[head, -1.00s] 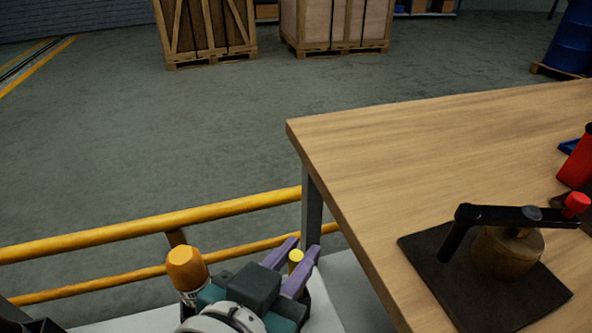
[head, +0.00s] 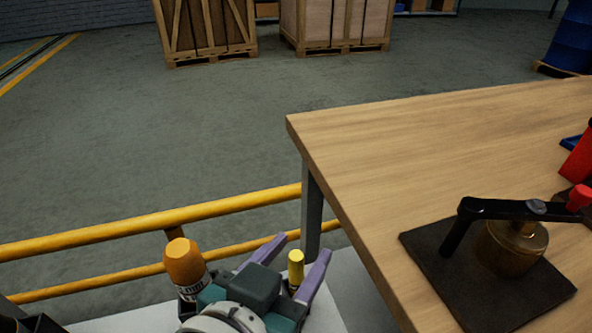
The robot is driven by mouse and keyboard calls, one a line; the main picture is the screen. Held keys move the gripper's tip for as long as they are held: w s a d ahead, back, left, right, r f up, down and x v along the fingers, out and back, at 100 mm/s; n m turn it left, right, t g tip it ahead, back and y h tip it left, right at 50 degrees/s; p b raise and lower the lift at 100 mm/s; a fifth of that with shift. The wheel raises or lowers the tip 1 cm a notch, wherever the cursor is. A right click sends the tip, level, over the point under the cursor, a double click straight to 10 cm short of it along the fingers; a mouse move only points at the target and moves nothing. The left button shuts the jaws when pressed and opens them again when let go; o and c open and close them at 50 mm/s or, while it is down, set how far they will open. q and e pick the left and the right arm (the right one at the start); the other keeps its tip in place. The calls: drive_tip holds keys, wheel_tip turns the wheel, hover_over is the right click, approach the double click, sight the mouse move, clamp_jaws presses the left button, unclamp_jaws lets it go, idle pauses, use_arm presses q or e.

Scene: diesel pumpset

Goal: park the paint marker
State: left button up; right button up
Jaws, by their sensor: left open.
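The paint marker (head: 296,265) shows as a small yellow cylinder standing upright at the lower middle of the head view. My left gripper (head: 292,262) has its two purple fingers spread, with the marker between them, closer to the right finger. I cannot tell whether a finger touches it. The marker's lower part is hidden by the gripper. My right gripper is not in view.
An orange-capped bottle (head: 186,265) stands just left of my left gripper. A yellow rail (head: 120,233) runs behind. The wooden table (head: 400,150) carries a dark mat (head: 440,265) with a brass part (head: 510,250) under a black lever. A red object (head: 580,160) stands at the right edge.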

use_arm(q)
drive_tip(key=shift+s, duration=0.1)
drive_tip(key=p+v, duration=0.2)
drive_tip(key=v, duration=0.7)
drive_tip(key=shift+s+a+r, duration=0.2)
drive_tip(key=shift+s, duration=0.1)
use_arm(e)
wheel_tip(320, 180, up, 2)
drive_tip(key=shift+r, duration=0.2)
